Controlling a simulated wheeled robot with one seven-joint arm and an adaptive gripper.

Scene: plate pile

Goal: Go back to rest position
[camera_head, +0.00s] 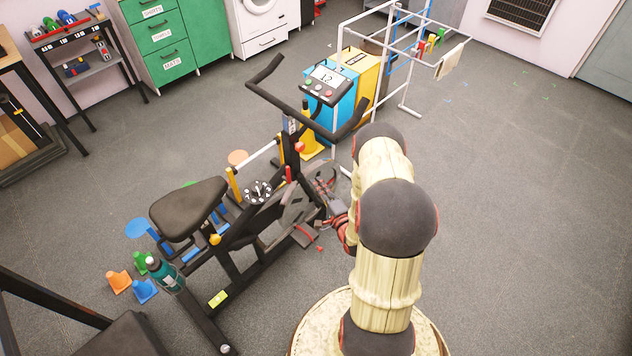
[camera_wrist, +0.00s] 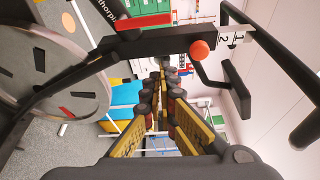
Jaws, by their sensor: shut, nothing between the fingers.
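My gripper (camera_wrist: 164,82) is shut and empty in the wrist view, its two fingers meeting ahead of the camera. In the head view my gripper (camera_head: 328,190) is low beside the front of the exercise bike, partly hidden by my arm (camera_head: 385,240). Grey round plates (camera_head: 297,203) are at the front of the bike. One large grey plate (camera_wrist: 45,70) fills the left of the wrist view. A red ball knob (camera_wrist: 198,50) is on the bike's dark frame, close to my fingers in the picture. I cannot tell whether they touch.
The bike's seat (camera_head: 188,208) and handlebar (camera_head: 345,128) stand left of my arm. Small cones (camera_head: 118,281) and a bottle (camera_head: 165,275) are at its rear. A white drying rack (camera_head: 408,60) and blue and yellow bins (camera_head: 358,75) stand behind. Floor on the right is clear.

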